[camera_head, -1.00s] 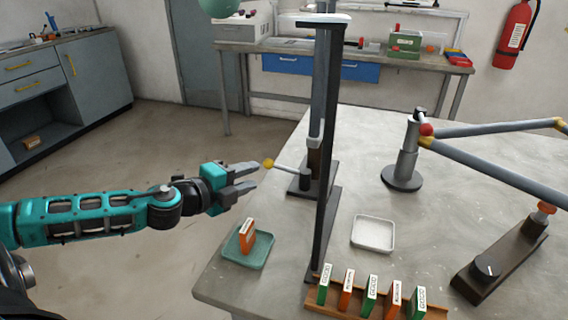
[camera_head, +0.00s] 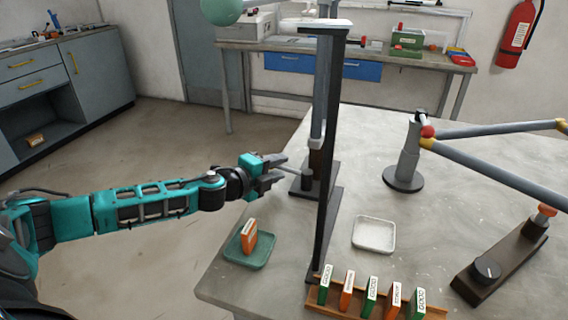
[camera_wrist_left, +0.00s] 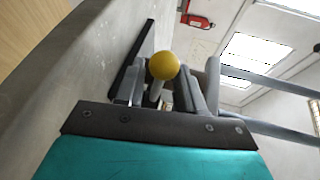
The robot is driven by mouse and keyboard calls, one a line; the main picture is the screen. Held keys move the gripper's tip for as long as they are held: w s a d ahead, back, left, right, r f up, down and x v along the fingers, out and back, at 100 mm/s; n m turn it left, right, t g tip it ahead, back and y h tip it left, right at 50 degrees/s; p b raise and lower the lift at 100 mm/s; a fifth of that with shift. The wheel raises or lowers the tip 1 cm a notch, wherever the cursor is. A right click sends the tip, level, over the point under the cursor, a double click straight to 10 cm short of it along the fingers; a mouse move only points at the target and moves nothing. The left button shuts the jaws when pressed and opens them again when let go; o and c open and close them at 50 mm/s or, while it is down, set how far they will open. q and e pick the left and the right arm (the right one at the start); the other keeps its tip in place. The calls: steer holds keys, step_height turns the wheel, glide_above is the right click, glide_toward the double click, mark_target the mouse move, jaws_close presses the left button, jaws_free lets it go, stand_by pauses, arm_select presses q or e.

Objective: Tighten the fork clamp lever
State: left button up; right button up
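The fork clamp lever (camera_head: 292,171) is a thin grey rod on a dark clamp base (camera_head: 308,190) at the foot of the tall dark post (camera_head: 326,130). Its yellow knob (camera_wrist_left: 163,66) shows in the left wrist view between the fingers of my left gripper (camera_wrist_left: 160,90). In the head view my left gripper (camera_head: 275,172) is at the lever's outer end and hides the knob. Its fingers are apart on either side of the knob; I see no clear contact. My right gripper is in neither view.
A green tray (camera_head: 262,262) with an orange-and-white box (camera_head: 249,234) lies just below my left gripper. A white tray (camera_head: 374,248), a rack of several boxes (camera_head: 435,313) and a wooden block with a black dial (camera_head: 487,270) are nearer. Grey frame tubes (camera_head: 490,176) span the right.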

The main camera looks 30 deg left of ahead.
arm_select(q)
steer(key=shift+x, duration=1.4)
jaws_close()
